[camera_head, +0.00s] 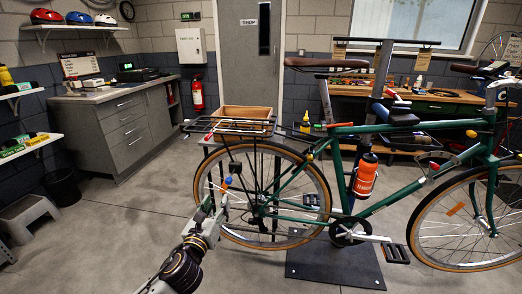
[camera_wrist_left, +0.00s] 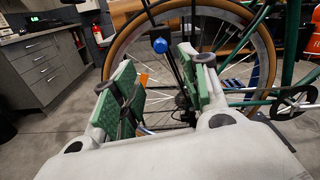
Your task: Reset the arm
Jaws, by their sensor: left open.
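My left gripper (camera_head: 213,203) is in front of the rear wheel of a green bicycle (camera_head: 340,133), low and left of the rear hub. In the left wrist view, its two green-padded fingers (camera_wrist_left: 157,82) stand apart with nothing held between them. A small blue round piece (camera_head: 228,181) shows just beyond the fingertips. It also appears in the left wrist view (camera_wrist_left: 160,45), above the gap between the fingers, in front of the wheel. Whether the fingers touch the wheel cannot be told. My right gripper is not in view.
The bicycle stands over a dark floor plate (camera_head: 335,268). A wooden box (camera_head: 246,118) is behind its rear rack. A grey cabinet (camera_head: 125,130), a step stool (camera_head: 27,215) and a black bin (camera_head: 62,187) are at left. The floor between is clear.

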